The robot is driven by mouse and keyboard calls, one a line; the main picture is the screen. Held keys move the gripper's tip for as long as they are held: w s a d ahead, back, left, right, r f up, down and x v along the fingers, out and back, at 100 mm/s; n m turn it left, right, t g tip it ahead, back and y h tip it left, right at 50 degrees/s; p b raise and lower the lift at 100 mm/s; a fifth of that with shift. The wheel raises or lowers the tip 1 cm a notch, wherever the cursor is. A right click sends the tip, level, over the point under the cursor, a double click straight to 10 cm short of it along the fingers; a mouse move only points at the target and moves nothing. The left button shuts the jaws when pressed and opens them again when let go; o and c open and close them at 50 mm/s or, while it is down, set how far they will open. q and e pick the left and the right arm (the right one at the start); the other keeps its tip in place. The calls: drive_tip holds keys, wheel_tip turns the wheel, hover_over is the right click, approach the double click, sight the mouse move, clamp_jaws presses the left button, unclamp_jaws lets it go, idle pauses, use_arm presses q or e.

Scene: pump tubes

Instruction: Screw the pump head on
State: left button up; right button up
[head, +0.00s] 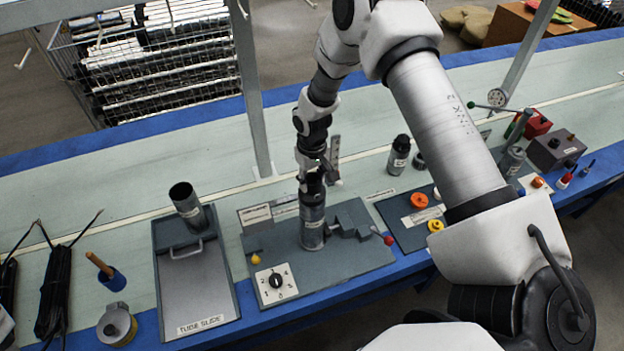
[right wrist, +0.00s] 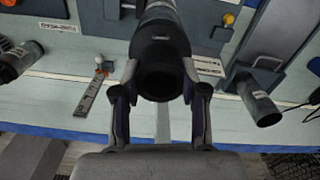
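A grey metal tube (head: 312,230) stands upright in the grey fixture block (head: 355,262) in the middle of the bench. The black pump head (head: 312,184) sits at the tube's top end; the frames do not show how far it is threaded on. My right gripper (head: 312,172) comes down from above, in line with the tube. In the right wrist view its two fingers lie against opposite sides of the black pump head (right wrist: 160,62), with the grey tube (right wrist: 161,10) beyond it. My left gripper is not in view.
The tube slide (head: 195,285) with an open tube (head: 186,200) lies left of the fixture. A rotary dial (head: 276,283) and red-knobbed lever (head: 388,240) are on the fixture. A black-capped bottle (head: 399,155) stands right behind. A frame post (head: 250,90) rises behind.

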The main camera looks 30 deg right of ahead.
drive_tip(key=shift+c, duration=1.1)
drive_tip(key=m+p, duration=0.2)
drive_tip(key=shift+r+m, duration=0.2)
drive_tip(key=shift+m, duration=0.1)
drive_tip(key=shift+f+m, duration=0.15)
drive_tip(key=shift+m, duration=0.25)
drive_tip(key=shift+f, duration=0.1)
drive_tip(key=shift+r+m+p, duration=0.3)
drive_tip(key=shift+m+p, duration=0.6)
drive_tip(key=shift+m, duration=0.6)
drive_tip(key=shift+f+m, duration=0.3)
